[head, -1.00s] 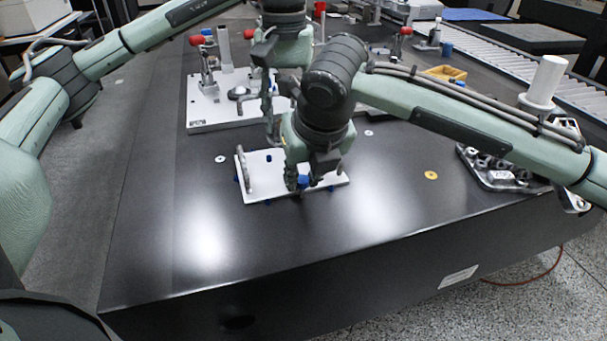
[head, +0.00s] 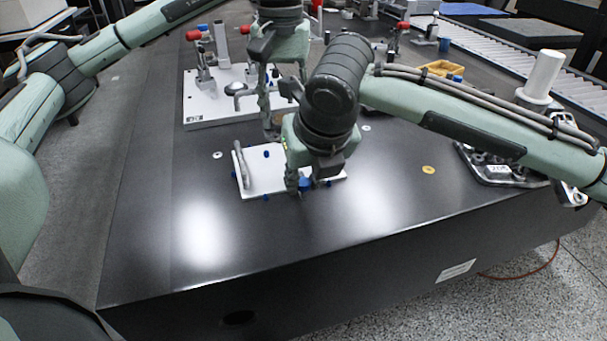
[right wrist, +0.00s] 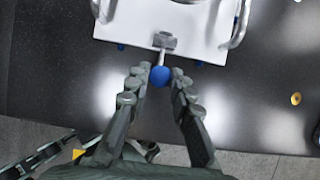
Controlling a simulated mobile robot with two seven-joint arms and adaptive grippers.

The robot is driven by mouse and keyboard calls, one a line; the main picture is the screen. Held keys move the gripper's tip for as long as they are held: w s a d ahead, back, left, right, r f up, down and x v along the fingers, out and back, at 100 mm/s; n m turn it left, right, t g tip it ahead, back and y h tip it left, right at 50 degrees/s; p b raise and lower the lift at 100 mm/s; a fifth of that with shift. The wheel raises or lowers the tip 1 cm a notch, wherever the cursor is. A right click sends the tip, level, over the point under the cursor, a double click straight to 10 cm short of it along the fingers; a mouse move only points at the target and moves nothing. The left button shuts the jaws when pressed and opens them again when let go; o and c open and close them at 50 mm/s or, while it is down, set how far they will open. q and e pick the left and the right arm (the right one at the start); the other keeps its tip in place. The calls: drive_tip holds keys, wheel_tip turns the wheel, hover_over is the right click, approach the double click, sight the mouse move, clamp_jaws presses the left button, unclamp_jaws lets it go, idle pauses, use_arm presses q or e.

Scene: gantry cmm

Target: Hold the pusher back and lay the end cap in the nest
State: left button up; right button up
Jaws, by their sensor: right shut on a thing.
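A white fixture plate (head: 262,182) with a bar handle (head: 240,165) lies near the table's front edge. The pusher's blue ball knob (head: 306,184) is at its front edge. In the right wrist view, the knob (right wrist: 160,76) sits between my right fingertips, and its metal stem (right wrist: 162,55) runs to a block on the plate (right wrist: 205,35). My right gripper (head: 305,187) is shut on the knob. My left gripper (head: 268,125) hangs behind my right wrist, over the plate's far side; its fingers are partly hidden. I cannot make out the end cap or the nest.
A larger white base (head: 205,112) with red-handled clamps stands behind. A grey tray of metal parts (head: 500,176) and a white cylinder (head: 541,75) are at right. A yellow bin (head: 440,69) is farther back. The table's front left is clear.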

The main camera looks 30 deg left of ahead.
use_arm(q)
drive_tip(key=shift+f, duration=0.15)
use_arm(e)
drive_tip(key=shift+s+f, duration=0.1)
drive_tip(key=shift+f, duration=0.1)
idle(0.3)
use_arm(q)
drive_tip(key=shift+f, duration=2.1)
drive_tip(key=shift+f, duration=0.1)
drive_tip(key=shift+f, duration=0.8)
drive_tip(key=shift+f, duration=0.55)
drive_tip(key=o, duration=1.4)
